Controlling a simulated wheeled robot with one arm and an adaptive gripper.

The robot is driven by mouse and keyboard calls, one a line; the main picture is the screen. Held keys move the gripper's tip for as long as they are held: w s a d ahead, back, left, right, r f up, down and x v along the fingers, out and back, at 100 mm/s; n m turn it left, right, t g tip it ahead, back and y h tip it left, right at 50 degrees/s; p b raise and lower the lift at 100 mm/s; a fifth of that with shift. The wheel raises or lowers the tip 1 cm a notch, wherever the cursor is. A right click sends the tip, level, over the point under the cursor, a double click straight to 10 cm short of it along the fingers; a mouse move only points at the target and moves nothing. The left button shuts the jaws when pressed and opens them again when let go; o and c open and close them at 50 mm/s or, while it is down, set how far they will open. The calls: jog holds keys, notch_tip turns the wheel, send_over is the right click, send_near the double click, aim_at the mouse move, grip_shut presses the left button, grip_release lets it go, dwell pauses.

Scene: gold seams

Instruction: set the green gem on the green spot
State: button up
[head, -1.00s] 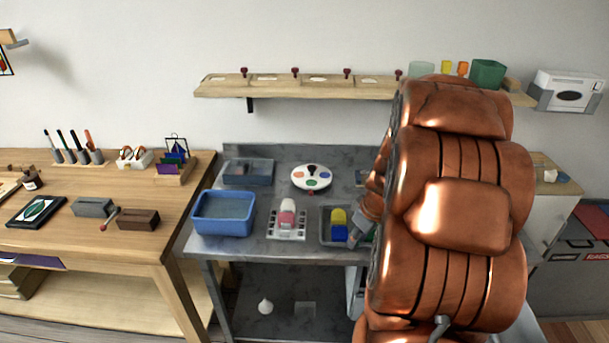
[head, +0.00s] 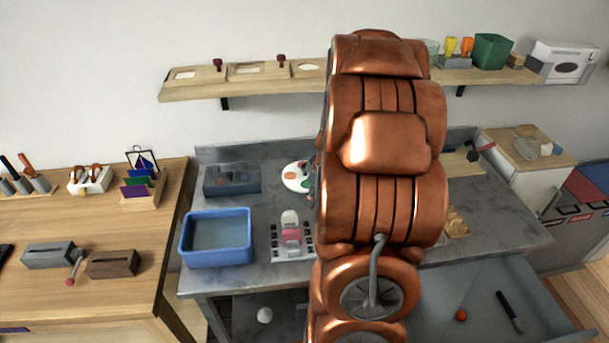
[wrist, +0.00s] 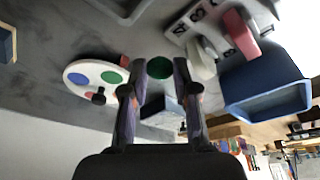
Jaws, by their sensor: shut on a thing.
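The green gem (wrist: 160,68) is a dark green rounded piece between the fingertips of my gripper (wrist: 160,72) in the wrist view, and the fingers are shut on it. It is held above the grey worktop. The white palette (wrist: 70,68) lies to the left of the gripper in that view. Its green spot (wrist: 111,77) shows near the left finger, apart from the gem, beside blue and red spots. In the head view the palette (head: 289,187) is partly covered by my copper arm. The gripper and gem are hidden there.
A blue bin (head: 184,250) and a white slotted stand (head: 279,240) with a pink piece sit on the worktop, left of my arm. A dark grey tray (head: 209,186) lies behind the bin. A wall shelf (head: 200,91) runs above. An open lower surface (head: 470,290) is at right.

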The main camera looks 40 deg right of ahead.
jog(key=p, duration=0.4)
send_over(306, 184)
jog(key=s, duration=0.2)
jog(key=shift+w+a+f, duration=0.1)
jog(key=shift+a+f, duration=0.05)
jog(key=shift+f, duration=0.25)
jog(key=shift+w+d+f, duration=0.2)
jog(key=shift+w+d, duration=0.05)
jog(key=shift+w, duration=0.2)
jog(key=shift+f+p, duration=1.1)
jog(key=shift+f, duration=0.65)
jog(key=shift+f, duration=0.2)
jog(key=o, duration=0.9)
jog(key=shift+r, duration=0.1)
jog(key=shift+o, duration=0.2)
